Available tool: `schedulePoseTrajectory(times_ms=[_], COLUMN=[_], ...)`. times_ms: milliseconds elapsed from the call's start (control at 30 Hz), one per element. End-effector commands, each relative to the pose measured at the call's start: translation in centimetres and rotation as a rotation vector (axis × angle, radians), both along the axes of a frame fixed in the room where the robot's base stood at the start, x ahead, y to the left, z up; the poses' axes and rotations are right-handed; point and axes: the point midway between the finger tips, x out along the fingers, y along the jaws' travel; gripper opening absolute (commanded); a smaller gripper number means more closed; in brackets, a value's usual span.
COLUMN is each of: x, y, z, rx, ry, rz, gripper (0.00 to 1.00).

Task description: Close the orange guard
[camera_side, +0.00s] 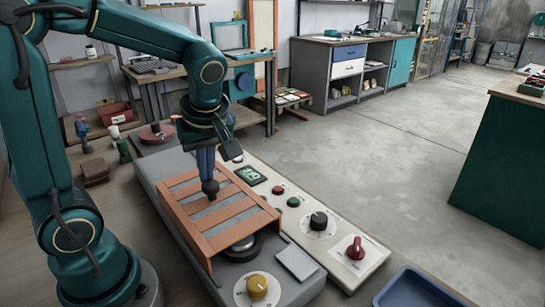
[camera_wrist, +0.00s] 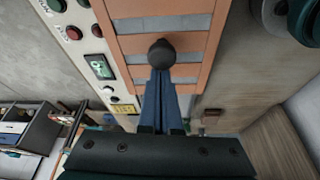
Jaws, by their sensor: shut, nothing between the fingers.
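The orange guard (camera_side: 208,218) is a slatted frame lying roughly flat over the grey machine bed (camera_side: 160,172). I cannot tell whether it rests fully down. A dark round knob (camera_side: 210,188) stands up from its slats; the knob also shows in the wrist view (camera_wrist: 161,53), with the guard (camera_wrist: 130,43) beneath. My gripper (camera_side: 208,174) points down directly over the knob, its blue fingers together and empty. In the wrist view, the fingertips (camera_wrist: 161,72) meet the knob's edge; touching or just apart, I cannot tell.
A control panel right of the guard carries a green display (camera_side: 250,175), a black dial (camera_side: 319,221) and a red knob (camera_side: 355,248). A yellow knob (camera_side: 257,286) and dark round part (camera_side: 241,248) sit at the near end. A blue tray (camera_side: 415,290) lies at the lower right.

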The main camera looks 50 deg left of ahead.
Motion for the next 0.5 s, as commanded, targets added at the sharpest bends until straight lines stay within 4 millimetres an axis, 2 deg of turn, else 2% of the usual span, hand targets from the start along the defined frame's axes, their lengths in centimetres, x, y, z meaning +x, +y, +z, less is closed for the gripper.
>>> schedulePoseTrajectory(times_ms=[33,200,500], x=[0.0,0.1,0.1], y=[-0.8,-2.2,-2.8], z=[0.0,0.0,0.0], rx=[0.000,0.000,-0.002], ry=[0.001,0.000,-0.001], rz=[-0.006,-0.002,0.002], gripper=[0.00,0.00,0.00])
